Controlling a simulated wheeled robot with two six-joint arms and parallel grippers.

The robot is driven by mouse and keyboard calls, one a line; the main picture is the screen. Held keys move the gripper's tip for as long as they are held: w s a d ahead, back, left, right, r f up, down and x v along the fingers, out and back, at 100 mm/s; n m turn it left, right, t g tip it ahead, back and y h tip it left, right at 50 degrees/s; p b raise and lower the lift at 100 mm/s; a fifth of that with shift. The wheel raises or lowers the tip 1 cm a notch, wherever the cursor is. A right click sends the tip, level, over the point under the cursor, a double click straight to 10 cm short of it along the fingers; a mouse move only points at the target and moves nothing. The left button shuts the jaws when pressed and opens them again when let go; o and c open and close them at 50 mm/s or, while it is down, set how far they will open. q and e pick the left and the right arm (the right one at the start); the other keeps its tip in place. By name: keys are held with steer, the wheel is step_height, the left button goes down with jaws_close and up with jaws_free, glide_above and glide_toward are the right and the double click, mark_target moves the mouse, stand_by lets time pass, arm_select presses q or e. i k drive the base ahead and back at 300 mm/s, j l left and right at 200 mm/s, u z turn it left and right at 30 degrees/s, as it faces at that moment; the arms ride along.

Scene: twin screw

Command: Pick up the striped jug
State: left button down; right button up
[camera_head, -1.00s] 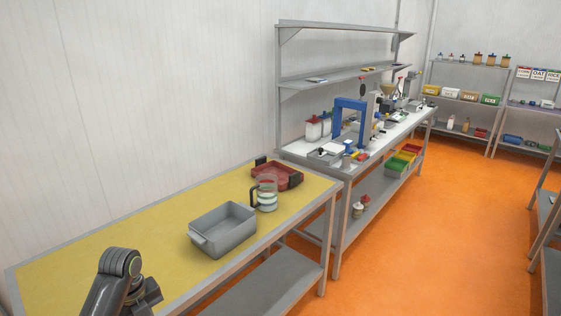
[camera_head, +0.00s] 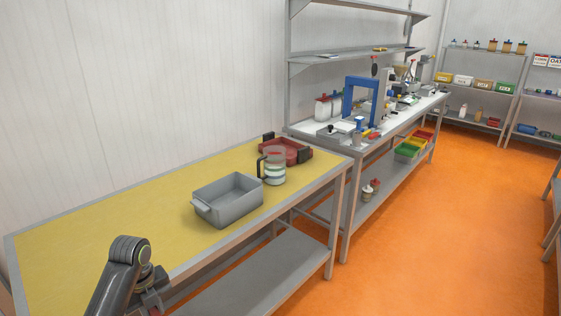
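The striped jug (camera_head: 274,172) stands upright near the right end of the yellow-topped table (camera_head: 110,225). It looks clear at the top with white and green bands below, and its dark handle is on the left side. It stands between a grey bin and a red tray, close to both. Part of my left arm shows at the bottom left, well short of the jug. The end of my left gripper (camera_head: 150,303) is partly cut off by the bottom edge, and its fingers are not clear. My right gripper is out of view.
The grey bin (camera_head: 232,206) stands just left of the jug. The red tray (camera_head: 296,153) with black handles lies behind it. The left half of the yellow table is clear. A second bench (camera_head: 345,143) crowded with equipment adjoins on the right. Orange floor (camera_head: 440,230) is open to the right.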

mark_target(273, 158)
steer(key=i+l, duration=0.2)
steer(key=l, duration=0.15)
steer(key=i+l+u, duration=0.1)
steer(key=l, duration=0.25)
steer(key=i+l, duration=0.3)
steer(key=l, duration=0.1)
